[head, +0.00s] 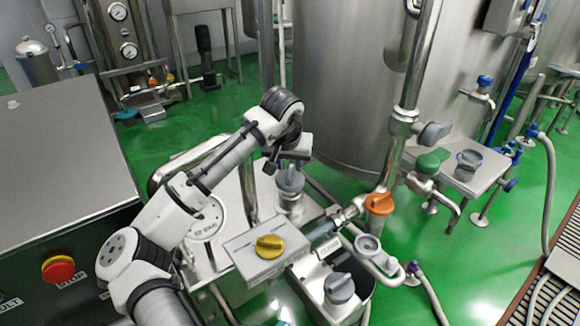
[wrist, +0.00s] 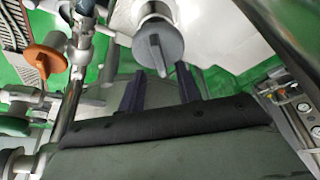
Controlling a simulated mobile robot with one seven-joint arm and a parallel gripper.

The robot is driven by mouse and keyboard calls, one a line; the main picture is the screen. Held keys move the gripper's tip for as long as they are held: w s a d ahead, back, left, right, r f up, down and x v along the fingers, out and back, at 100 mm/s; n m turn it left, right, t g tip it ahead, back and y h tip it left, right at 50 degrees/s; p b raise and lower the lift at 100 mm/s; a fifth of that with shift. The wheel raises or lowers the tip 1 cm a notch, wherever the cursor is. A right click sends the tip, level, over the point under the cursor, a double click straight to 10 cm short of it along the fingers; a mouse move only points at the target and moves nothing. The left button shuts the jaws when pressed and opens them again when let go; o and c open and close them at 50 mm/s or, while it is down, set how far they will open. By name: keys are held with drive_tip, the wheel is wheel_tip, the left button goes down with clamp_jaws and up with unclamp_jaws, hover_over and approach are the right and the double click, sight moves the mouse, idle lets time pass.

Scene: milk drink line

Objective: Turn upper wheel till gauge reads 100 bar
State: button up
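The upper grey wheel (head: 290,181) sits on a metal stem on the steel unit, just below my gripper in the head view. In the wrist view a grey round wheel with a raised bar grip (wrist: 158,48) lies ahead of my fingers; it appears to be this one. My gripper (wrist: 159,88) has its two dark fingers spread apart with nothing between them. In the head view my gripper (head: 290,160) hangs over the wheel. A white round gauge (head: 206,220) faces up beside my arm, which partly covers it; its needle and reading are too small to tell.
A lower grey wheel (head: 339,287), a yellow knob (head: 270,246) on a grey box and an orange valve handle (head: 379,203) are nearby. A large steel tank (head: 345,80) stands behind. A dark cabinet with a red stop button (head: 58,269) is at left.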

sight(290, 171)
drive_tip(key=shift+x, duration=1.8)
clamp_jaws()
